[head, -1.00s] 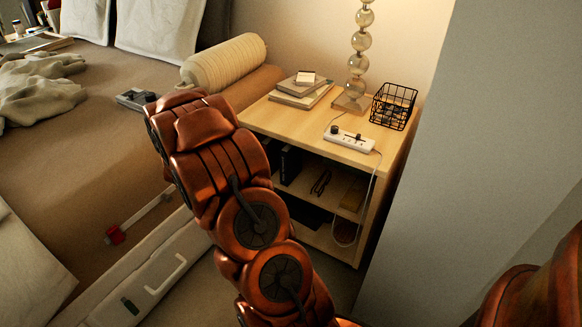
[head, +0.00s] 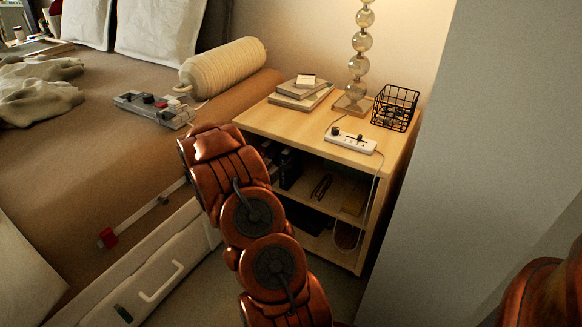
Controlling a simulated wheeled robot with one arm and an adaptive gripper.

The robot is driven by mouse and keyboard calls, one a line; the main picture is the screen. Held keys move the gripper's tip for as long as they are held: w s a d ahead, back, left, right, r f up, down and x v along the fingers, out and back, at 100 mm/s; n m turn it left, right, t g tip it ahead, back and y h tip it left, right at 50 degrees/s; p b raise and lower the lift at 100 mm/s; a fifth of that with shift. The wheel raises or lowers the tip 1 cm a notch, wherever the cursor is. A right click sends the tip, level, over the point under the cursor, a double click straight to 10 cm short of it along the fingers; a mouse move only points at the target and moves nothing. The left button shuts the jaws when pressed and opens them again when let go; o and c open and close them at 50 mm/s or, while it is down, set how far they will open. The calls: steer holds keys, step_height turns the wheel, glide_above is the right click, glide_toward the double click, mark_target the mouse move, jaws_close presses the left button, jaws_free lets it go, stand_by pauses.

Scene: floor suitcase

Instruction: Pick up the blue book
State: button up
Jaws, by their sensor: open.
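I cannot pick out a clearly blue book. Several dark upright books (head: 291,168) stand on the upper shelf of the wooden nightstand (head: 352,160); their colour is too dark to tell, and my arm covers part of that shelf. A small stack of greyish books (head: 299,98) lies flat on the nightstand top, with a small pale item on it. My copper-coloured arm stands in front of the nightstand's left side. My gripper is hidden behind the arm's upper end, so its fingers do not show.
A lamp (head: 358,68), a black wire basket (head: 395,107) and a white power strip (head: 350,140) with a cord stand on the nightstand. Glasses (head: 321,186) lie on the shelf. The bed (head: 90,160) is left, a grey wall (head: 480,130) right. A white suitcase (head: 150,285) lies low left.

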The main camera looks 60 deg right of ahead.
mark_target(291, 149)
steer(key=shift+s+d+b, duration=0.1)
steer(key=shift+d+b, duration=0.35)
steer(key=shift+d, duration=0.2)
steer(key=shift+d+r+b, duration=0.1)
steer(key=shift+d+b, duration=0.7)
steer(key=shift+d, duration=1.1)
steer(key=shift+c, duration=0.3)
jaws_close()
